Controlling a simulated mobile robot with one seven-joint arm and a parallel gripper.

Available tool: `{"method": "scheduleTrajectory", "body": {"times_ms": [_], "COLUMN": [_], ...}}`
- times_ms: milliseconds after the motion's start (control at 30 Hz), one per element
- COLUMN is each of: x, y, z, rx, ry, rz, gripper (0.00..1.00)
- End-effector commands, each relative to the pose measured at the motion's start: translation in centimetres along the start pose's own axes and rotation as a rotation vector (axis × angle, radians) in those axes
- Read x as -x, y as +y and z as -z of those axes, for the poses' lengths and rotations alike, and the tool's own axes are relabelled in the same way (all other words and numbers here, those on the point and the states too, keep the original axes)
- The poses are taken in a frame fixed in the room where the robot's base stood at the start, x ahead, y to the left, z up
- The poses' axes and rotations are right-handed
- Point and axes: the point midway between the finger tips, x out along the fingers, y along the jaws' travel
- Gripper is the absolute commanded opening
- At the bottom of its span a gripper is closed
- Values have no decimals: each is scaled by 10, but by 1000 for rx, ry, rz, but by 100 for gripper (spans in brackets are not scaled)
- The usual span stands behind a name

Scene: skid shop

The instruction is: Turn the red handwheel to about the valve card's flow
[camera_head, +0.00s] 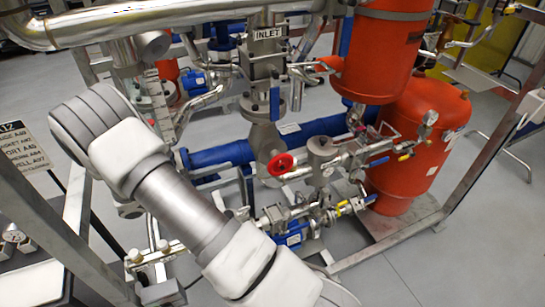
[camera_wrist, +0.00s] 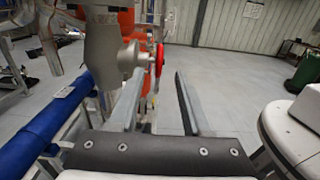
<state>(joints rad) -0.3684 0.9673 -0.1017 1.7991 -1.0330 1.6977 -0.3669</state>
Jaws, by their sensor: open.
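The red handwheel (camera_head: 280,165) sits on a grey valve body below the INLET sign in the head view. In the wrist view the handwheel (camera_wrist: 159,59) shows nearly edge-on, to the right of its grey valve body (camera_wrist: 128,58). My gripper (camera_wrist: 158,76) is open and empty. Its two fingers point toward the handwheel, which appears near the left fingertip; I cannot tell whether they touch. The gripper cannot be made out in the head view. I cannot identify a valve card with a readable flow value.
A blue pipe (camera_wrist: 42,120) runs along the left of the wrist view. Red tanks (camera_head: 420,140) stand right of the valve in the head view. A lettered sign (camera_head: 22,148) is at the left edge. Steel frame bars surround the pipework. Open floor (camera_wrist: 240,85) lies right of the fingers.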

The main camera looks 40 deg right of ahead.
Motion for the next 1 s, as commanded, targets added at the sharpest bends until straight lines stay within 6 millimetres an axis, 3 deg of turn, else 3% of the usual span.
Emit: {"method": "scheduleTrajectory", "body": {"times_ms": [200,500,700,1000], "x": [-51,-110,-129,-133], "y": [-1,-1,-1,0], "z": [-3,-2,-1,0], "rx": [3,2,0,0], "ry": [0,1,2,2], "rz": [5,3,2,0], "gripper": [49,49,49,49]}}
